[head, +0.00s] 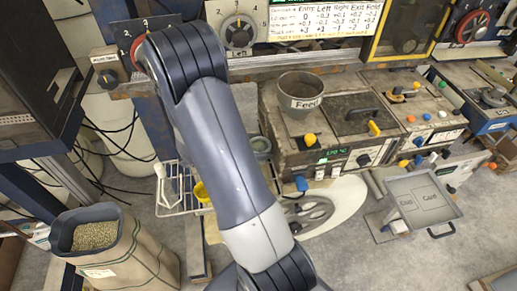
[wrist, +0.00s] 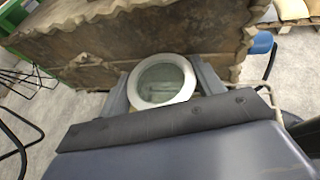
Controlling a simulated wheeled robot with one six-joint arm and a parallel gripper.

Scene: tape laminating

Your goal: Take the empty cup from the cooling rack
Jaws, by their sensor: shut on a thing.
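In the wrist view, my gripper (wrist: 162,92) is shut on a round cup (wrist: 187,91) with a pale rim, one finger on each side of it. I look down into the cup; its inside is grey-green and looks empty. In the head view, the white wire cooling rack (head: 183,209) stands on the floor side of the machine, partly behind my arm. A yellow item (head: 201,192) shows at the rack beside my arm. A grey-green round cup (head: 261,145) shows just right of my arm; I cannot tell whether it is the held one. My gripper is hidden there.
A worn brown machine body (wrist: 130,40) stands close beyond the cup. A hopper marked Feed (head: 301,97) sits on the machine. A sack of pellets (head: 120,255) stands at lower left. A grey tray (head: 423,196) is at right, with open floor in front.

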